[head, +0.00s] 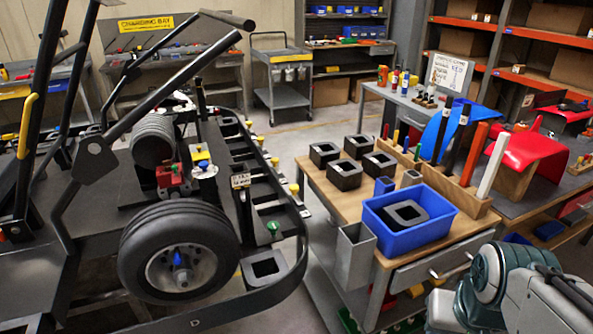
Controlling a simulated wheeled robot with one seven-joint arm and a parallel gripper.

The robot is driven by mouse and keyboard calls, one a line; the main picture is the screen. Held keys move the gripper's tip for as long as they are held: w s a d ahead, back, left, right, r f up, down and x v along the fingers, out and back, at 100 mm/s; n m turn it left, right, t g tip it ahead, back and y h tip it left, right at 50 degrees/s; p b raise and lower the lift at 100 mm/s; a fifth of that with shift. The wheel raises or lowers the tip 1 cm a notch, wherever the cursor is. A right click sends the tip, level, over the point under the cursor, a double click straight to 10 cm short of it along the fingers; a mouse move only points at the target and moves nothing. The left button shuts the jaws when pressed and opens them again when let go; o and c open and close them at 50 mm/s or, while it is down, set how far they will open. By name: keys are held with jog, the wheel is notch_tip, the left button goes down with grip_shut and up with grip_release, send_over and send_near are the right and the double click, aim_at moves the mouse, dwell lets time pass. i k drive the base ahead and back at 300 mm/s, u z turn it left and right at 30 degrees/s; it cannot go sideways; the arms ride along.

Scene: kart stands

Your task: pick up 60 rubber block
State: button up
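Several black square rubber blocks with square holes are in the head view. A group stands on the wooden tabletop: a left block (324,152), a back block (357,147), a right block (379,164) and a front block (345,175). Another rubber block (405,212) lies inside a blue bin (408,239) at the table's front. One more block (264,269) sits in the kart's front side rail. I cannot read a "60" on any of them. My gripper is not visible; only part of my teal and grey arm shows at the lower right.
The wooden table (317,178) also holds a small blue box (384,186) and a rack of coloured upright bars (455,190). A grey metal bin (354,256) hangs at its front left. The kart with its tyre (179,250) fills the left. Open floor (285,138) lies behind.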

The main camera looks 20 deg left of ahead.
aim_at(346, 174)
jog(key=u, duration=0.55)
jog(key=i, duration=1)
jog(key=z, duration=0.05)
